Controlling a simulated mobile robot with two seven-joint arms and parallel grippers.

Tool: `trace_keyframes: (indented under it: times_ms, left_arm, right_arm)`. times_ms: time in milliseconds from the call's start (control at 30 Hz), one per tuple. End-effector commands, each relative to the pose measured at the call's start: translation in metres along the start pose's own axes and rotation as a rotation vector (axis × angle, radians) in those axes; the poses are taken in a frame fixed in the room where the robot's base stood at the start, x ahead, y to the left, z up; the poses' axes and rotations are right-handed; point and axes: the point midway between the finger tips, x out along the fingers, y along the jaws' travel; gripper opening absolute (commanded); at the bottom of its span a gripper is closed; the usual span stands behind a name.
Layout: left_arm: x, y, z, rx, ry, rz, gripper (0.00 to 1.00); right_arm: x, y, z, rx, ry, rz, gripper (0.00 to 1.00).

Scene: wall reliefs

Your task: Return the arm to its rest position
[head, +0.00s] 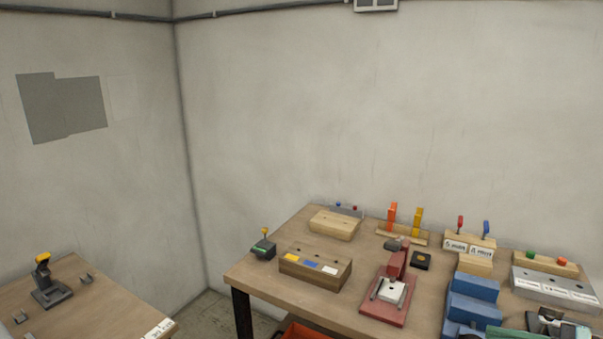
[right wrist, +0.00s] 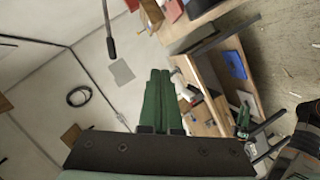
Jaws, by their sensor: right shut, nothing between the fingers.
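My right gripper (head: 512,333) shows at the bottom right edge of the head view, partly cut off, in front of the workbench. In the right wrist view its two green fingers (right wrist: 158,98) lie side by side, shut, with nothing between them. They point out over the room, and no object touches them in that view.
A wooden workbench (head: 262,282) carries wooden blocks, a red fixture (head: 384,310), blue blocks (head: 473,300) and a grey labelled block (head: 553,286). A second bench (head: 100,315) stands at left with a yellow-topped tool (head: 46,280).

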Motion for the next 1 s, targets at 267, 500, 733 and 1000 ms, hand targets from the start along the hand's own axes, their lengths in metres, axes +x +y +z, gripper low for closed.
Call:
trace_keyframes:
  times_ms: [267, 500, 733, 1000]
  left_arm:
    - [-0.006, 0.001, -0.006, -0.001, -0.001, 0.0, 0.5]
    - [-0.01, 0.001, -0.01, -0.001, -0.002, 0.0, 0.5]
    - [-0.014, 0.002, -0.014, -0.001, -0.002, 0.001, 0.5]
    - [-0.015, 0.002, -0.015, -0.001, -0.002, 0.001, 0.5]
  right_arm:
    - [0.002, -0.11, 0.044, 0.394, -0.241, 0.272, 0.0]
    - [0.025, -0.228, 0.032, 0.768, -0.46, 0.354, 0.0]
    - [0.067, -0.323, -0.029, 1.112, -0.603, 0.306, 0.0]
    - [0.098, -0.361, -0.08, 1.295, -0.648, 0.232, 0.0]
